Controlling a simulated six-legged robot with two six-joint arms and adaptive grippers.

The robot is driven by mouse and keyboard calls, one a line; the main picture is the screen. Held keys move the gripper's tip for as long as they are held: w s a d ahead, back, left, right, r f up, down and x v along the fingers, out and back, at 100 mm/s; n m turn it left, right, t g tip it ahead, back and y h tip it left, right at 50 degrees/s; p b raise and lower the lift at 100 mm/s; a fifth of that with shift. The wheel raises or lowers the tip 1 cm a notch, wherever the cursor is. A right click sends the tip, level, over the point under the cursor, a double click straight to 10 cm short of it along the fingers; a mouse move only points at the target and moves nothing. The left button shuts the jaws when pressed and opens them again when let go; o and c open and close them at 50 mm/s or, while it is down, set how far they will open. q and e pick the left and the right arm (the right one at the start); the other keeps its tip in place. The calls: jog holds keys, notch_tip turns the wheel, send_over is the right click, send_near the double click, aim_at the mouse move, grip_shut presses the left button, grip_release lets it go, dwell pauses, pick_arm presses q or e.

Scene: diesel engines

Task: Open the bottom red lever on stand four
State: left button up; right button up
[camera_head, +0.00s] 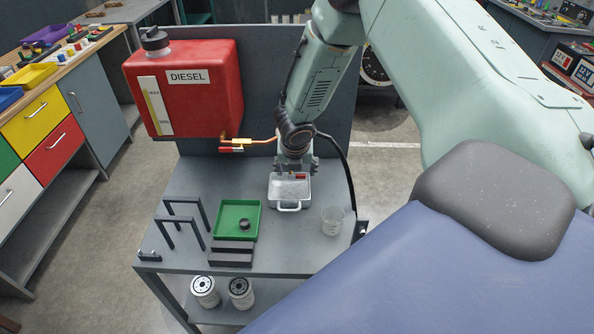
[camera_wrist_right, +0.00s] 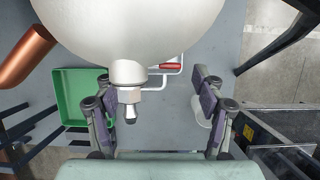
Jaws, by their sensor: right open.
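The bottom red lever (camera_wrist_right: 171,67) shows in the right wrist view, beside a large pale metal bowl (camera_wrist_right: 130,25) with a hex fitting and nozzle. A small red piece (camera_head: 300,175) shows in the head view just under my right gripper (camera_head: 295,168), probably the same lever. My right gripper (camera_wrist_right: 155,88) is open and empty, with its fingers apart on either side of the nozzle and lever. The lever lies beyond the fingers, not between closed pads. Most of the bowl is hidden behind my right arm in the head view. My left gripper is not in view.
A red diesel tank (camera_head: 200,90) with a brass valve and copper pipe stands at the left. A green tray (camera_head: 237,218), black brackets (camera_head: 184,218) and a beaker (camera_head: 332,220) stand on the grey table.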

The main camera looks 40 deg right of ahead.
jog(key=shift+w+d+f, duration=0.15)
jog(key=shift+d+f, duration=0.3)
jog(key=shift+f, duration=0.4)
jog(key=shift+a, duration=0.3)
jog(key=c, duration=0.5)
jog(key=shift+d, duration=0.2)
jog(key=c, duration=0.5)
jog(key=shift+a+r, duration=0.1)
jog(key=shift+a, duration=0.05)
jog(key=shift+c, duration=0.7)
